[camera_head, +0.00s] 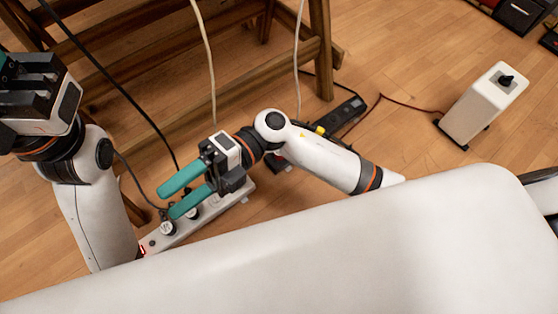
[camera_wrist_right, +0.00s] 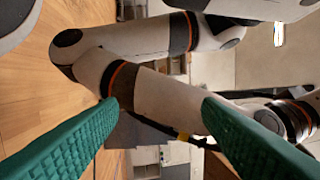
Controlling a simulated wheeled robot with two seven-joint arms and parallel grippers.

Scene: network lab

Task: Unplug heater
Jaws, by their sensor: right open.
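A white upright box with a black knob on top, probably the heater (camera_head: 478,108), stands on the floor at the right of the head view. A dark red cord runs from it towards a black strip (camera_head: 345,115) by the wooden legs. A white power strip (camera_head: 210,210) with several plugs lies on the floor at lower left. My right gripper (camera_head: 166,202) is open and empty, its teal fingers above this strip and hiding part of it. In the right wrist view the fingers (camera_wrist_right: 159,101) are apart with nothing held. My left gripper is partly in view at upper left; its fingers are mostly cut off.
A wooden frame with thick legs (camera_head: 321,50) stands behind the strips. Black and white cables hang down near it, one black cable passing close to my right gripper. The wooden floor (camera_head: 415,70) between frame and heater is mostly clear. Dark boxes (camera_head: 520,12) sit at far right.

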